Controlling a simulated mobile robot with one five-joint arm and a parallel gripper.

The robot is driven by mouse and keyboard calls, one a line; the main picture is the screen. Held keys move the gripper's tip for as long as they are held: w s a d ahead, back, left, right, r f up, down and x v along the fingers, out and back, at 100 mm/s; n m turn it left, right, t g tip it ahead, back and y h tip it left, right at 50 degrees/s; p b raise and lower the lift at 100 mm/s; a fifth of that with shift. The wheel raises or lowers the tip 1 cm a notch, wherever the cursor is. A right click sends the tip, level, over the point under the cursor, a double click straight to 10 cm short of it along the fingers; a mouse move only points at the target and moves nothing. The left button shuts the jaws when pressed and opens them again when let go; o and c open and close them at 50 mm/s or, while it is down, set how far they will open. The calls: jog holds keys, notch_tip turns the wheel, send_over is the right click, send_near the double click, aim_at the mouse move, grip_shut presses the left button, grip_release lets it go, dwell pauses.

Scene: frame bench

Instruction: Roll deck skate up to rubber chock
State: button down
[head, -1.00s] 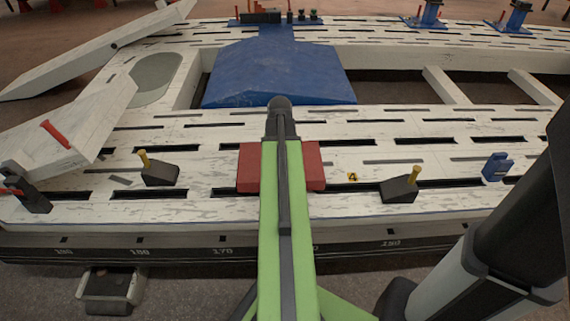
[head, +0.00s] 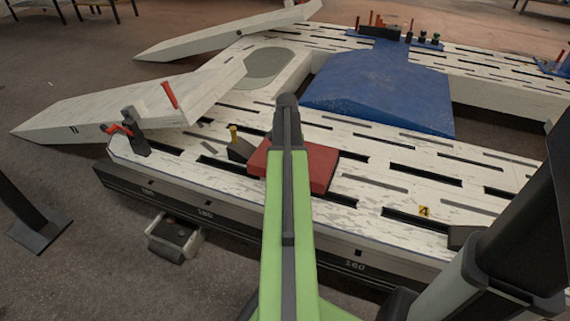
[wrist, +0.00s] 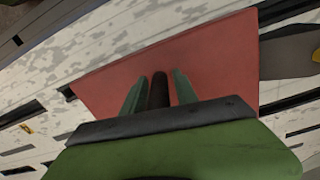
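The deck skate (head: 312,168) is a flat red block on the white slotted bench. It also fills the middle of the wrist view (wrist: 215,60), with a dark upright post (wrist: 158,92) on it. My gripper (wrist: 160,88) has its two green fingers on either side of this post and appears shut on it. In the head view my arm hides the fingers. The rubber chock (head: 240,150), a dark wedge with a yellow peg, is at the skate's left. In the wrist view the chock (wrist: 287,52) is at the right, touching or almost touching the skate's edge.
Another dark block (head: 463,237) is partly hidden behind my arm column at the right. A yellow marker (head: 425,211) lies between it and the skate. A blue sloped block (head: 380,90) stands behind. A red-handled clamp (head: 130,135) is at the left end.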

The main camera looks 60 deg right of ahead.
jog(key=shift+w+d+r, duration=0.1)
jog(key=shift+w+r, duration=0.05)
jog(key=shift+w, duration=0.6)
jog(key=c, duration=1.2)
grip_release()
jog(key=shift+s, duration=0.1)
notch_tip(320, 180, up, 17)
jog(key=p, duration=1.7)
jog(key=shift+s+r, duration=0.1)
